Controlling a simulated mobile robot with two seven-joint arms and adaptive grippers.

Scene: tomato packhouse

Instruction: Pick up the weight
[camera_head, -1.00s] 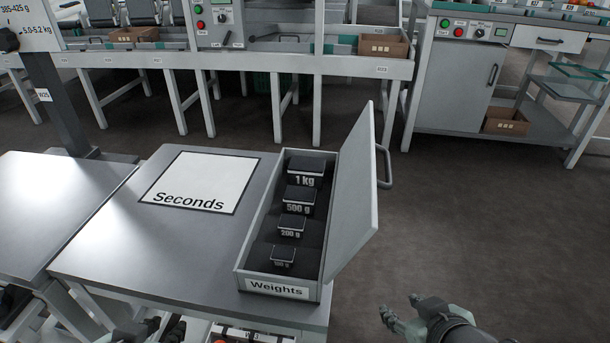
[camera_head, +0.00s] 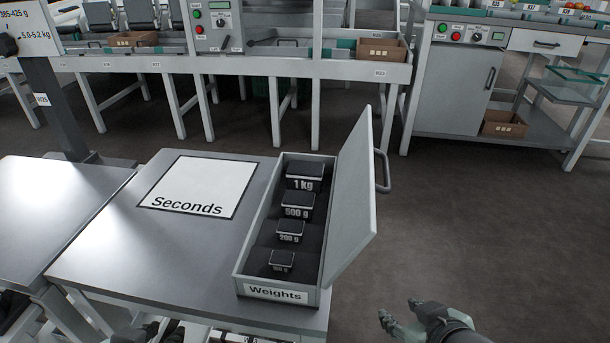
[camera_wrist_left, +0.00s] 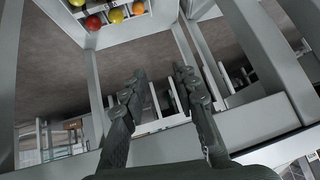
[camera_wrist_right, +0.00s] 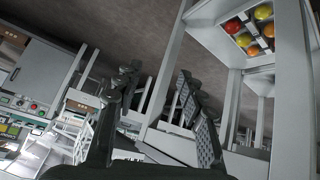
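An open grey box labelled Weights (camera_head: 237,270) stands on the metal table, its lid tipped up on the right side. Inside, from back to front, sit dark block weights: the 1 kg weight (camera_head: 304,178), the 500 g weight (camera_head: 298,205), the 200 g weight (camera_head: 290,232) and a smallest weight (camera_head: 281,261) with an unreadable label. My right gripper (camera_head: 398,318) is right of the table, away from the box; its fingers are apart and empty in its wrist view (camera_wrist_right: 155,85). My left gripper (camera_head: 165,331) is low at the table's front edge; its wrist view (camera_wrist_left: 160,82) shows it open and empty.
A white Seconds mat (camera_head: 200,185) lies on the table (camera_head: 140,255) left of the box. Another metal table (camera_head: 60,205) adjoins at left. The raised lid (camera_head: 357,200) stands between the weights and the right side. Open floor lies right of the table.

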